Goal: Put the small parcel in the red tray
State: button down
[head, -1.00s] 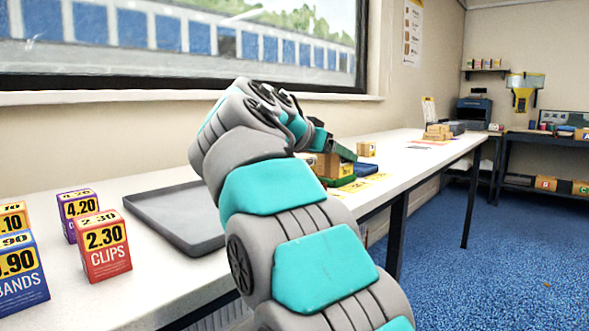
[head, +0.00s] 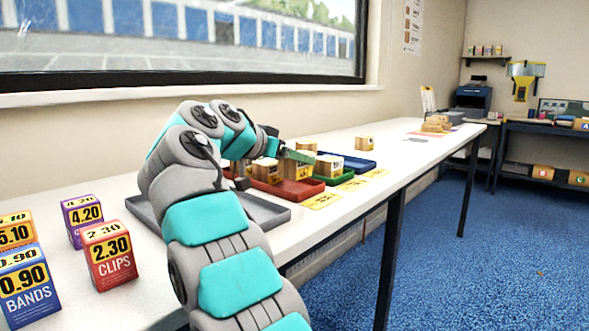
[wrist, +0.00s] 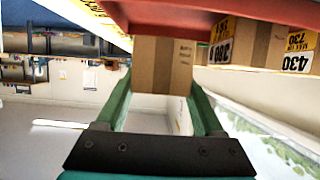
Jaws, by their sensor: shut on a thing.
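My gripper (wrist: 163,100) is shut on a plain brown parcel (wrist: 165,65), held between its green fingers in the wrist view. The red tray (wrist: 235,14) runs along the top of that view, its rim right at the parcel's edge; I cannot tell whether they touch. In the head view my gripper (head: 298,156) is over the red tray (head: 285,190), and the held parcel is hard to separate from others there. Labelled parcels (wrist: 240,42) stand beside the held one, and one with a yellow label (head: 265,171) shows at the red tray's left.
An empty-looking grey tray (head: 262,210) lies left of the red tray. A green tray (head: 340,181) and a blue tray (head: 358,163) lie to its right. A lone parcel (head: 364,143) stands behind. Price boxes, including a red CLIPS box (head: 108,256), stand at left.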

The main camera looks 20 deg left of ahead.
aim_at(286, 168)
jog(key=shift+f+b, duration=0.6)
jog(key=shift+f, duration=0.95)
jog(key=shift+f, duration=0.1)
grip_release()
jog(key=shift+s+r, duration=0.1)
jog(key=shift+r, duration=0.1)
jog(key=p+v, duration=0.1)
jog(key=v, duration=1)
jog(key=shift+s+a+r, duration=0.1)
jog(key=shift+s+r, duration=0.1)
jog(key=shift+s, duration=0.15)
